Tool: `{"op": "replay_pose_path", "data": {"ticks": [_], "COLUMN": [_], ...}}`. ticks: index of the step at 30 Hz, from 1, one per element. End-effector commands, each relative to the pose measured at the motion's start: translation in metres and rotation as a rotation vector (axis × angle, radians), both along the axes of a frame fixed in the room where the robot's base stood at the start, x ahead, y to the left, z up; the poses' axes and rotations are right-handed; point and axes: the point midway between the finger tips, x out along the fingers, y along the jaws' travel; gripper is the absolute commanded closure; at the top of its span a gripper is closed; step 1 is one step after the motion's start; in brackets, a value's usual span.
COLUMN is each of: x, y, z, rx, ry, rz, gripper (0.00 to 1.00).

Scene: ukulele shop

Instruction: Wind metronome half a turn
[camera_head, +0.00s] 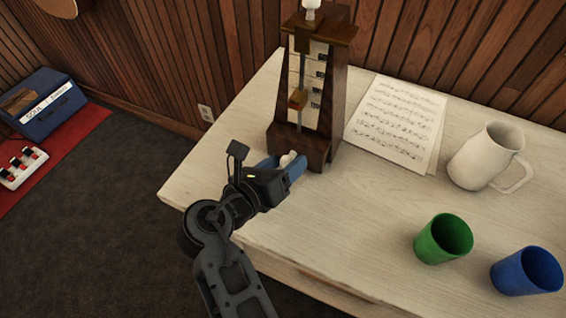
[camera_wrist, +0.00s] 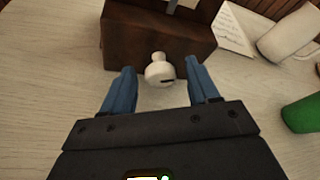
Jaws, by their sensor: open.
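The metronome (camera_head: 314,88) is a tall dark wooden pyramid with a pale scale plate, standing upright at the left end of the pale wooden table. In the wrist view its dark base (camera_wrist: 157,38) fills the top. A white winding knob (camera_wrist: 159,70) sticks out of the base toward me and also shows in the head view (camera_head: 288,159). My gripper (camera_head: 285,169) is at the base's front. Its blue fingers are open, one on each side of the knob, with a visible gap to it on both sides in the wrist view (camera_wrist: 157,85).
Sheet music (camera_head: 398,122) lies right of the metronome. A white mug (camera_head: 484,158), a green cup (camera_head: 443,239) and a blue cup (camera_head: 527,271) stand farther right on the table (camera_head: 352,216). A wood-panelled wall is behind. The table's left edge is close to my arm.

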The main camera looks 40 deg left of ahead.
Motion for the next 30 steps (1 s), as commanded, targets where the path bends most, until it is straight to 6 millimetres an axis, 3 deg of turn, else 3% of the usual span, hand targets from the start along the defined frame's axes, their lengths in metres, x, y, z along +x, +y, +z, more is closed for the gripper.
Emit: {"op": "replay_pose_path", "data": {"ticks": [3, 20, 30], "x": [0.0, -0.0003, 0.0002], "y": [0.0, -0.0001, -0.0011], "z": [0.0002, 0.0003, 0.0028], "rx": [0.0, 0.001, 0.048], "ry": [0.0, 0.0, 0.012], "rz": [0.0, 0.0, -0.001], "gripper": [0.4, 0.94, 0.95]}}
